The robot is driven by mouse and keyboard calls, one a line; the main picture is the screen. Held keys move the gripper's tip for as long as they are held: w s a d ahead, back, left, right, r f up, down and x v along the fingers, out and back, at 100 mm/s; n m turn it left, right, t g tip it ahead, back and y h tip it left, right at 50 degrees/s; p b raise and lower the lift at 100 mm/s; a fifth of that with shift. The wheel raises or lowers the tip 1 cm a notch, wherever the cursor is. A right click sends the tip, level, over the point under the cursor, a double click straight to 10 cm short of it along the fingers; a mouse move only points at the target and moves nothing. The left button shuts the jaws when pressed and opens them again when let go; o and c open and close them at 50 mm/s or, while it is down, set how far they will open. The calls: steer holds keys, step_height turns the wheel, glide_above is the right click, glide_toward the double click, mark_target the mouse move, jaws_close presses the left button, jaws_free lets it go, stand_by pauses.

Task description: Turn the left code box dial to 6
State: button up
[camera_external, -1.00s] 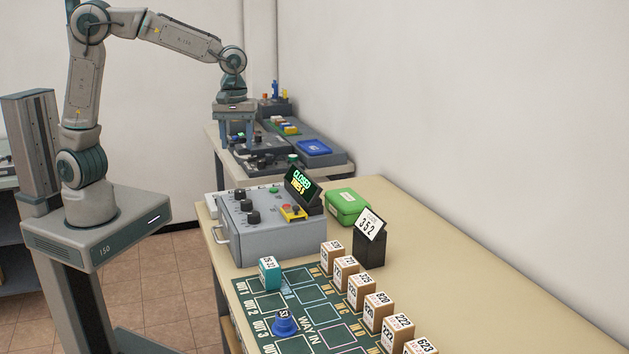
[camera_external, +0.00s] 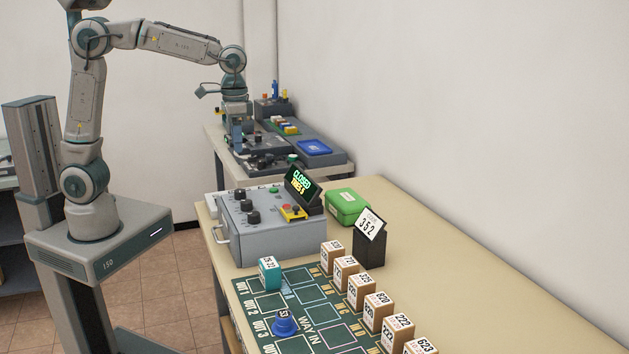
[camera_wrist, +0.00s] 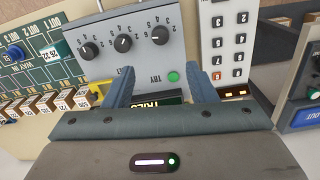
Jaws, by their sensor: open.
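The grey code box (camera_external: 270,235) stands on the near table with three dark dials on its top. In the wrist view the code box (camera_wrist: 140,62) has its dials in a row: the left dial (camera_wrist: 89,50), the middle dial (camera_wrist: 123,44) and the right dial (camera_wrist: 160,35). The left dial's exact setting is too small to tell. My gripper (camera_wrist: 161,82) is open and empty, touching no dial; its two fingers frame the area around the green TRY button (camera_wrist: 173,76). In the external view my gripper (camera_external: 238,143) is up and beyond the code box.
The box's display (camera_external: 302,187) reads CLOSED, TRIES 5. A red and yellow button unit (camera_external: 293,212) sits beside it. A green case (camera_external: 346,207) and a black 352 card stand (camera_external: 369,240) are to the right. A green board (camera_external: 300,320) with several blocks lies in front.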

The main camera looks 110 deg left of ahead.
mark_target(240, 190)
step_height(240, 190, down, 14)
steer(key=m, duration=0.2)
steer(key=shift+r+m, duration=0.2)
steer(key=shift+m, duration=0.1)
stand_by(0.3)
steer(key=c, duration=1)
steer(key=shift+o, duration=0.2)
